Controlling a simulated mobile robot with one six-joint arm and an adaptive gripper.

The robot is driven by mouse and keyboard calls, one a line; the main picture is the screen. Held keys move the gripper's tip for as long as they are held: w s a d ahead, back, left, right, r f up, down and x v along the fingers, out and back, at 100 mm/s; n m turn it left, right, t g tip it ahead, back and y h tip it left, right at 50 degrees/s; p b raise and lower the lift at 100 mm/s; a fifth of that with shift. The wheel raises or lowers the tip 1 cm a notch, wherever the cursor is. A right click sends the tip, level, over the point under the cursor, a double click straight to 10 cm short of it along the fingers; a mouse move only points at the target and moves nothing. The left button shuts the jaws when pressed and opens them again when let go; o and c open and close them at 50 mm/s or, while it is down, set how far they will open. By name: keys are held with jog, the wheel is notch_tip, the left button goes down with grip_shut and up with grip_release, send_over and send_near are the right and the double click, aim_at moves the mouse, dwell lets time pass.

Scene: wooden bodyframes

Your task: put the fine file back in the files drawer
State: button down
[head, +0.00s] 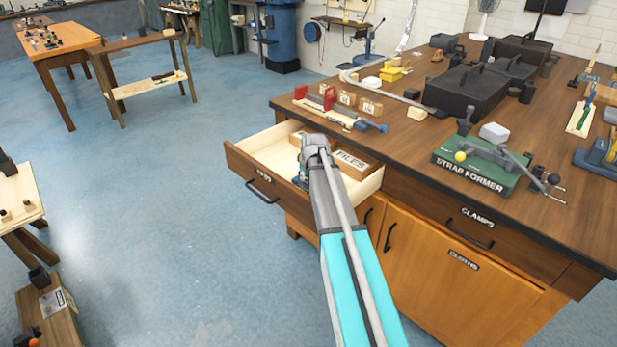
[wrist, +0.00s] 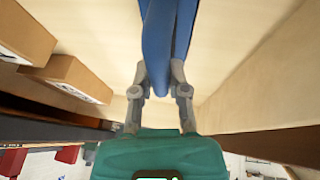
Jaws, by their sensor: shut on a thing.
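My gripper (wrist: 163,80) is shut on a blue thing (wrist: 167,35), which looks like the handle of the fine file; its far part runs out of the top of the wrist view. The files drawer (head: 240,165) stands pulled open at the left end of the bench, with a black handle on its front. In the head view my gripper (head: 301,182) is over or in this drawer, and my arm hides what it holds. The wrist view shows the pale drawer floor (wrist: 90,25) beyond the blue thing. I cannot tell whether the file touches the floor.
A wooden block marked FILES (head: 355,161) lies in the drawer, right of my arm; wooden blocks (wrist: 75,78) also show at left in the wrist view. A blue-handled tool (head: 370,126) lies on the bench above. A green strap former (head: 475,172) stands further right.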

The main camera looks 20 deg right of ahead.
jog(key=shift+f, duration=0.15)
jog(key=c, duration=0.6)
grip_release()
jog(key=shift+c, duration=0.2)
jog(key=shift+r, duration=0.2)
jog(key=p+v, duration=1.1)
jog(key=v, duration=0.1)
dwell(0.6)
jog(key=s+a+f+m+g, duration=0.1)
jog(key=s+a+m+g, duration=0.3)
jog(key=s+a, duration=1.7)
jog(key=shift+s+f+g, duration=0.4)
jog(key=shift+s+g, duration=0.1)
jog(key=shift+s, duration=0.15)
